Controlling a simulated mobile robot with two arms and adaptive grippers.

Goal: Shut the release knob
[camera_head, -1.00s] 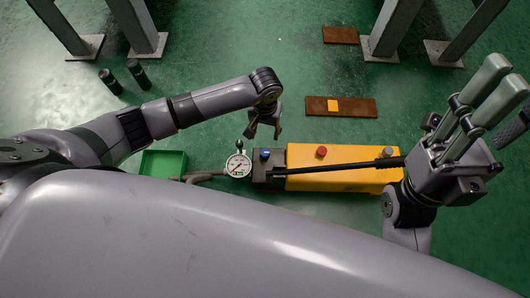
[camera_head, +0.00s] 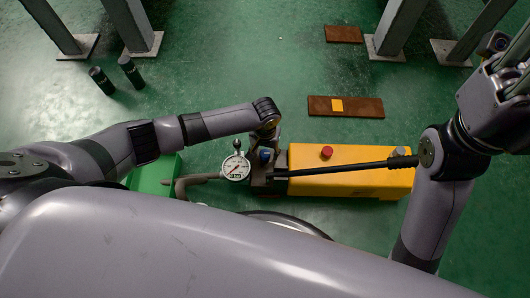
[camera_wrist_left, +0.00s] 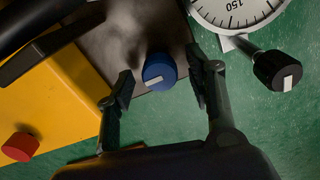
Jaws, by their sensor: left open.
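A blue knob (camera_head: 265,155) with a white mark sits on the dark end block of a yellow pump (camera_head: 345,160). In the left wrist view the blue knob (camera_wrist_left: 158,70) lies between the spread fingertips of my left gripper (camera_wrist_left: 165,82), with visible space on both sides. In the head view my left gripper (camera_head: 267,147) is just above that block, partly hidden by its wrist. A black knob with a white mark (camera_wrist_left: 278,70) stands beside the gauge, outside the fingers. My right gripper (camera_head: 508,80) is at the upper right edge, partly cut off.
A round white gauge (camera_head: 235,167) stands left of the block. A long black lever (camera_head: 350,168) runs over the pump, which carries a red knob (camera_head: 326,152). A green tray (camera_head: 152,176) is at left. Floor beyond the pump is largely clear around a brown plate (camera_head: 360,107).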

